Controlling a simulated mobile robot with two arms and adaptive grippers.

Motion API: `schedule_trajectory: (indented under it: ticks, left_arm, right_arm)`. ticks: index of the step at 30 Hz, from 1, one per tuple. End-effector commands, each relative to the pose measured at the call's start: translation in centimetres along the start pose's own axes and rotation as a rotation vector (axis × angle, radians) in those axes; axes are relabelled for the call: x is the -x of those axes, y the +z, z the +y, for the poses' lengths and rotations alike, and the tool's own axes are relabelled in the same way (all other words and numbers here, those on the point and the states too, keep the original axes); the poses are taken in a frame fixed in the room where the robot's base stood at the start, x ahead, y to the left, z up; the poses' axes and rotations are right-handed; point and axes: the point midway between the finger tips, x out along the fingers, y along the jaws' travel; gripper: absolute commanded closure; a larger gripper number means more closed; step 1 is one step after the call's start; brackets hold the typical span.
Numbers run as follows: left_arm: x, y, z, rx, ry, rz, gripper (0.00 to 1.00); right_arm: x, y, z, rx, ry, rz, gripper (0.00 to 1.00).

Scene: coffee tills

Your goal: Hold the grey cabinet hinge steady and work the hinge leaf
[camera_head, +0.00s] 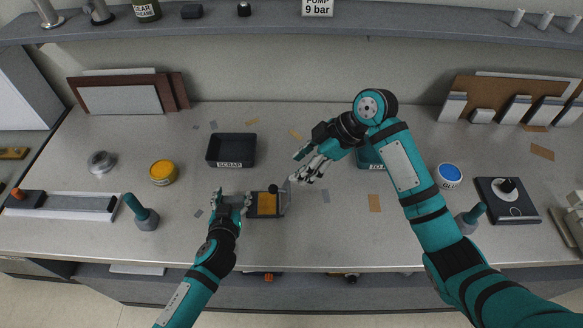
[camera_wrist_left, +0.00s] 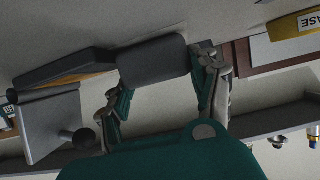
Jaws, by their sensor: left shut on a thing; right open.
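The grey cabinet hinge (camera_head: 284,211) lies near the bench's front middle, with an orange-brown patch on its base. Its leaf (camera_head: 288,192) stands raised at the right end, and a dark round knob (camera_head: 273,188) shows beside it. My left gripper (camera_head: 232,198) is shut on the hinge's left end. In the left wrist view a thick dark grey end block (camera_wrist_left: 152,60) sits between the fingers, and the leaf (camera_wrist_left: 50,125) with its knob (camera_wrist_left: 80,140) shows at the left. My right gripper (camera_head: 304,167) is open and empty, just up and right of the leaf, apparently not touching it.
A black SCRAP tray (camera_head: 231,164) stands behind the hinge. Another tray (camera_head: 369,158) is partly hidden by my right arm. A yellow tin (camera_head: 163,173) and a teal-handled tool (camera_head: 141,211) stand left. Small scraps lie about; the bench right of the hinge is mostly clear.

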Motion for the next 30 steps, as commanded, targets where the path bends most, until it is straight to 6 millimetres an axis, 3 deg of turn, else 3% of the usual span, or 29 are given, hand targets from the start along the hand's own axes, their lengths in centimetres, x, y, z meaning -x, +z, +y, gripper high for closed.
schedule_trajectory:
  ticks: [9,10,16,25,30]
  left_arm:
    - [0.0,0.3,0.0,-0.001,-0.001,-0.006,0.90]
    - [0.0,0.3,0.0,-0.001,-0.001,-0.006,0.38]
    - [0.0,0.2,0.0,-0.001,0.000,-0.003,0.11]
    - [0.1,0.1,0.0,0.000,0.000,-0.001,0.10]
    - [1.9,0.2,0.1,0.002,0.001,-0.002,0.10]
  right_arm:
    - [0.5,0.0,0.0,0.000,-0.001,0.000,0.50]
    - [0.5,0.0,0.0,0.000,-0.001,0.000,0.50]
    - [0.5,0.0,0.0,0.000,-0.001,0.000,0.50]
    - [0.5,0.0,0.0,0.000,-0.001,0.000,0.50]
    - [0.5,0.0,0.0,0.000,-0.001,0.000,0.50]
